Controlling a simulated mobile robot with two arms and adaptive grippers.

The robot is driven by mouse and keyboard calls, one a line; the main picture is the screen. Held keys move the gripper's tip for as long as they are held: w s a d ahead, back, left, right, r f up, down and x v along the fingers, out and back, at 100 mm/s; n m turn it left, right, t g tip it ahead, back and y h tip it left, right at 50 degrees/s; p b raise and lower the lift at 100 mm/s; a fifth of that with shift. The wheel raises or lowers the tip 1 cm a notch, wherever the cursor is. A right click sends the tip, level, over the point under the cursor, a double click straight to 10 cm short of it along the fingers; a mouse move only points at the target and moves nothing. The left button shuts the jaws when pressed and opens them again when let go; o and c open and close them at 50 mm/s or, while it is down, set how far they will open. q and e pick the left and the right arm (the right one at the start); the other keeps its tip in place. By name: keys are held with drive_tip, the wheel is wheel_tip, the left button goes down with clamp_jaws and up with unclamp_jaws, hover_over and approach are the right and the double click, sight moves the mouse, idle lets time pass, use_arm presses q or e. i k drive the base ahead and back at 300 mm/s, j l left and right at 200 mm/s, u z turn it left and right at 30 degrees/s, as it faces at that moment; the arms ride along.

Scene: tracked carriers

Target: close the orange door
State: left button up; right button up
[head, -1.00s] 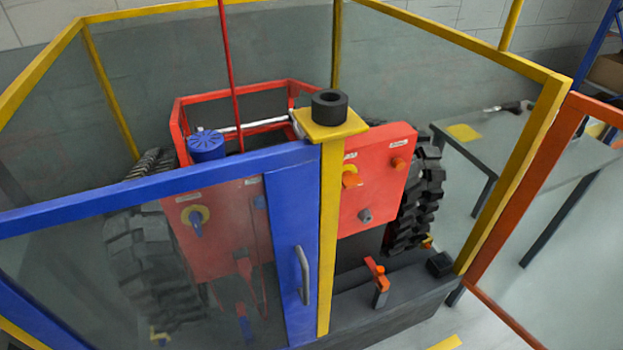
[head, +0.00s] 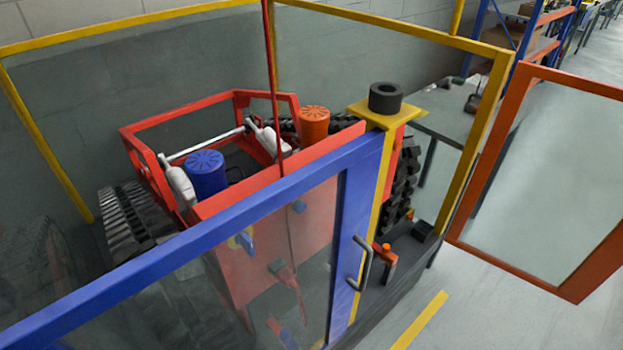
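The orange door (head: 498,165) is a clear panel in an orange frame at the right. It stands open, swung outward from the yellow frame post (head: 478,150) of the enclosure. The opening beside it shows the red tracked carrier (head: 262,258) inside. The blue door (head: 362,190), with a grey handle (head: 361,264), stands at the left of that opening and meets the yellow centre post. Neither of my grippers shows in the head view.
A black cylinder (head: 386,97) sits on the yellow post top. An orange-handled latch (head: 384,257) stands on the dark sill in the opening. A yellow floor line (head: 419,320) runs over open grey floor at the lower right. Blue and orange shelving (head: 545,35) stands behind.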

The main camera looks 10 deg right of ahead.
sight(606, 259)
drive_tip(key=i+l, duration=0.1)
drive_tip(key=l, duration=1.3)
drive_tip(key=k+l, duration=0.1)
drive_tip(key=l, duration=0.3)
drive_tip(key=k+l+u, duration=0.1)
drive_tip(key=l, duration=0.3)
drive_tip(key=k+l, duration=0.15)
drive_tip(key=l, duration=0.25)
drive_tip(key=k+l, duration=0.15)
drive_tip(key=l, duration=0.25)
drive_tip(key=u, duration=0.05)
